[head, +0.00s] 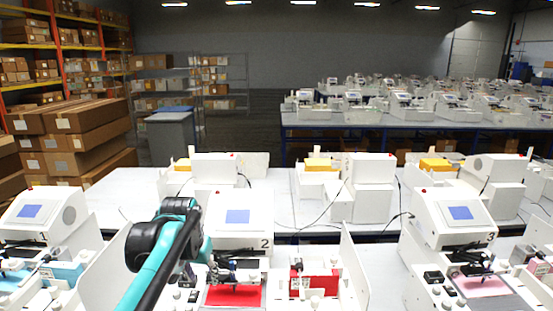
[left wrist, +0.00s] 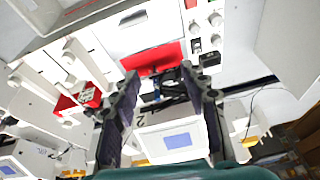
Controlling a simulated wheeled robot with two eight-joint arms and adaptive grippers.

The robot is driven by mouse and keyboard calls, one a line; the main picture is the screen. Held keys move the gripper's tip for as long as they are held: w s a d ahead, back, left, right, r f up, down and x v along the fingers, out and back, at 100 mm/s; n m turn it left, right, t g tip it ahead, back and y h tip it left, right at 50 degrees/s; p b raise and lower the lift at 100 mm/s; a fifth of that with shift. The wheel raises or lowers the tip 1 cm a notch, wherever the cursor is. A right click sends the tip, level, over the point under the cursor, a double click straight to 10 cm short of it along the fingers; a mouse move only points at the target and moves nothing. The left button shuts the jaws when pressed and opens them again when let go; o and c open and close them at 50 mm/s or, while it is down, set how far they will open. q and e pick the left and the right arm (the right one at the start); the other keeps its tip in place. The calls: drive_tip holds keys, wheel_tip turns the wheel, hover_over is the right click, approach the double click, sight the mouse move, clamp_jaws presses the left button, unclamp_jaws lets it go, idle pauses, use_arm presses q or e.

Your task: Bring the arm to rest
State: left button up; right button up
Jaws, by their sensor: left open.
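My left gripper (left wrist: 160,72) is open in the left wrist view, its two dark fingers spread and nothing held between them. Beyond the fingers is the white plotter marked 2 (head: 238,234), with a blue screen, a dark pen carriage and a red sheet (head: 233,296). The sheet also shows in the left wrist view (left wrist: 152,58). In the head view my teal and black left arm reaches up from the bottom, left of plotter 2, and partly hides the gripper. I cannot tell whether the fingers touch the plotter. My right gripper is not in view.
A red block (head: 315,283) sits in a white holder right of plotter 2. White upright panels (head: 353,268) flank the station. Plotter 3 (head: 455,218) stands at the right, and another plotter (head: 40,212) at the left. More plotters stand on tables behind; boxes fill the far left.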

use_arm(q)
drive_tip(key=s+d+f+n+t+b, duration=0.1)
drive_tip(key=s+f+t+b, duration=0.2)
drive_tip(key=s+f, duration=1.6)
drive_tip(key=s+b, duration=0.3)
drive_tip(key=b, duration=0.1)
drive_tip(key=shift+d+t, duration=0.3)
